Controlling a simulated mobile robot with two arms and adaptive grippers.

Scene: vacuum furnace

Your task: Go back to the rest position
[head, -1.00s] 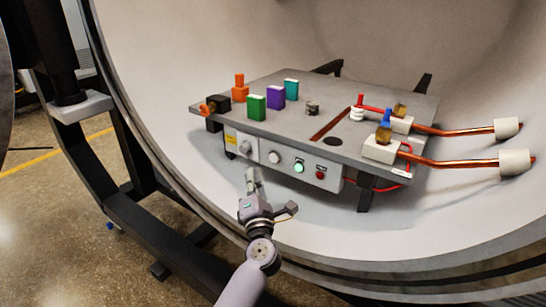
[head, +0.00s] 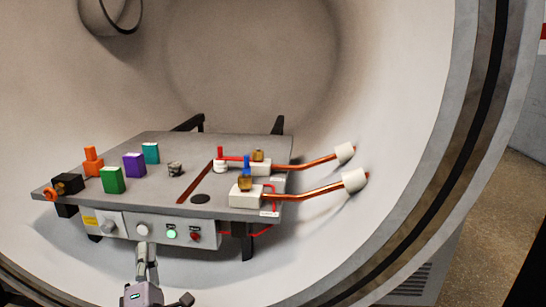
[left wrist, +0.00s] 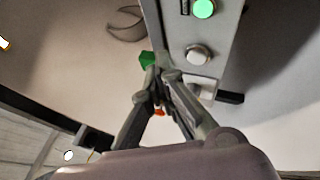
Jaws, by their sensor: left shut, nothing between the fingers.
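My left gripper (head: 146,262) is at the bottom of the head view, in front of the control panel (head: 150,230) of the grey table (head: 240,222). It is shut and empty. In the left wrist view its fingers (left wrist: 163,80) come together beside the panel (left wrist: 215,60), which has a lit green button (left wrist: 204,9) and a white knob (left wrist: 198,54). I cannot tell from the pictures whether the fingertips touch the panel. My right gripper is not in view.
The table stands inside the round furnace chamber (head: 400,60). On it are green (head: 112,180), purple (head: 134,165) and teal (head: 151,153) blocks, and an orange piece (head: 93,162). Copper rods (head: 315,194) with white ends reach out to the right. Open floor (head: 500,215) lies at the right.

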